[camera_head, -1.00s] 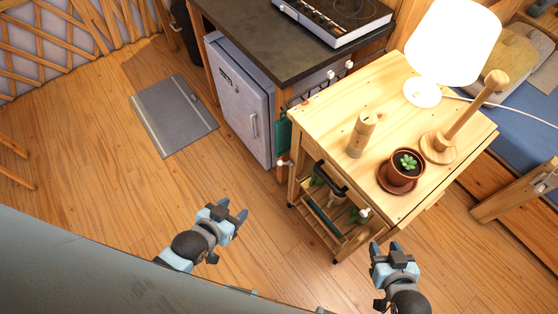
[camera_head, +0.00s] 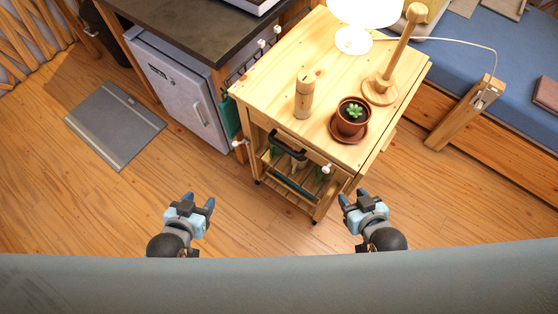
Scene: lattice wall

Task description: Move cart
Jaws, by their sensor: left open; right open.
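The wooden cart (camera_head: 262,84) stands right of centre, against the end of the kitchen counter. Its near side has a black handle (camera_head: 289,147), white knobs and slatted lower shelves. On its top are a wooden grinder (camera_head: 304,95), a succulent in a terracotta pot (camera_head: 350,119), a wooden stand with a post (camera_head: 381,88) and a lit lamp (camera_head: 354,38). My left gripper (camera_head: 199,201) is open and empty, left of the cart and short of it. My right gripper (camera_head: 353,196) is open and empty, just in front of the cart's near right corner. Neither gripper touches the cart.
A dark-topped counter (camera_head: 190,35) with a small fridge (camera_head: 180,88) stands left of the cart. A grey mat (camera_head: 115,124) lies on the floor at left. A bed with a blue mattress (camera_head: 480,75) is at right. A lamp cord (camera_head: 470,42) runs from the cart. Floor before the cart is clear.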

